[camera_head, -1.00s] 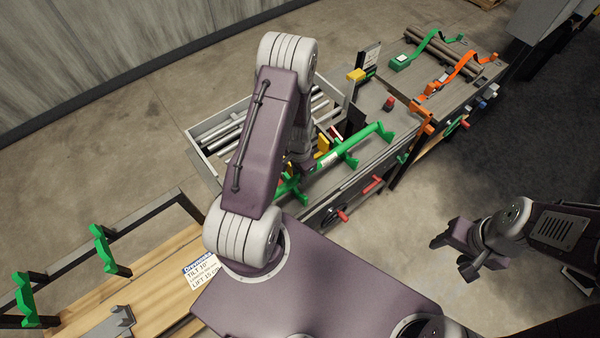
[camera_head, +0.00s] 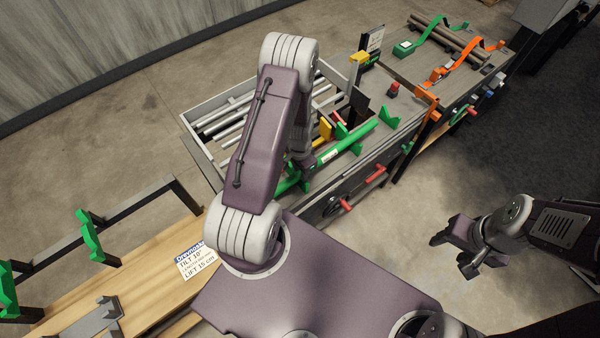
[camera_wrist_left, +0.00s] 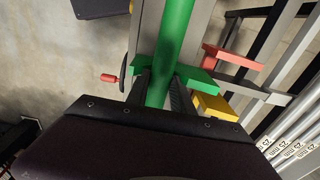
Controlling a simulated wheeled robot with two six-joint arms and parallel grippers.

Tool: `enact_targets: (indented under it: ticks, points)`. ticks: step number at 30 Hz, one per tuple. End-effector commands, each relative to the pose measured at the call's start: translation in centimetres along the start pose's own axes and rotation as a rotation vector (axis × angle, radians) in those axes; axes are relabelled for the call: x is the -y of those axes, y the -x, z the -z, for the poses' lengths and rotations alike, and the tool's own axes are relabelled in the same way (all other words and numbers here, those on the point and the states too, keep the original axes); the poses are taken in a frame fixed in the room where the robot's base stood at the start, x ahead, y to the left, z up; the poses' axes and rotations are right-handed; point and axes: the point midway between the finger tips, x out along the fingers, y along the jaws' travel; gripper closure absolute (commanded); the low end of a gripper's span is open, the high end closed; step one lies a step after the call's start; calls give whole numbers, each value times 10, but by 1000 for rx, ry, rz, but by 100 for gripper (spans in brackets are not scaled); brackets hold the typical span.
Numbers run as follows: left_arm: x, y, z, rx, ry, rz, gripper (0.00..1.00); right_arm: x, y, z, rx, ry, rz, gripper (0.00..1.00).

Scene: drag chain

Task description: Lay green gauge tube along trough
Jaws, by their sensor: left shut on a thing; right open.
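The green gauge tube (camera_head: 347,142), with a white label, slants over the near side of the grey bench, between green V-shaped supports (camera_head: 388,117). My left gripper (camera_wrist_left: 160,85) is shut on the tube, with one finger on each side of it in the left wrist view; its fingertips are mostly behind my arm in the head view. The tube (camera_wrist_left: 178,35) runs up out of the wrist picture, over a green support (camera_wrist_left: 198,77). I cannot tell whether it touches the supports. My right gripper (camera_head: 453,252) is open and empty over the floor. No trough can be surely identified.
An open tray (camera_head: 197,148) of grey rods adjoins the bench. Red handles (camera_head: 376,176) stick out of the bench front. Orange (camera_head: 470,62) and green straps lie beyond. A wooden bench (camera_head: 150,275) with green upright brackets (camera_head: 91,238) stands lower left.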

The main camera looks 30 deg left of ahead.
Motion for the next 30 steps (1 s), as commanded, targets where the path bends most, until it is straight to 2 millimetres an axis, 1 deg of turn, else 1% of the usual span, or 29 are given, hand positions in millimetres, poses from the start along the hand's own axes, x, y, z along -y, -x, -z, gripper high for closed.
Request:
enact_targets:
  ticks: [1,3,4,5,6,10,13,17,24,27,30]
  points:
    - [-7,-8,-8,22,-2,-16,100,0,-3,0,0,0,0,48]
    - [-7,-9,-9,24,-2,-17,100,0,-4,0,0,0,0,48]
    - [-8,-9,-9,25,-2,-18,66,0,-4,0,0,0,0,48]
    - [-8,-9,-9,25,-2,-18,58,0,-4,0,0,0,0,48]
    - [-8,-9,-9,25,-2,-18,47,0,-4,0,0,0,0,48]
    - [-8,-9,-10,26,-2,-19,47,0,-5,0,0,0,0,48]
    - [-8,-1,-10,26,-2,-19,47,0,-6,0,0,0,0,48]
    - [-8,22,-9,18,-3,-13,47,0,-8,-1,0,0,0,48]
    - [-6,74,-8,3,-1,-1,47,0,-9,-1,0,0,0,48]
    - [-6,88,-7,1,0,0,47,0,-9,-1,0,0,0,48]
    - [-6,94,-8,0,0,1,47,0,-9,-1,0,0,0,48]
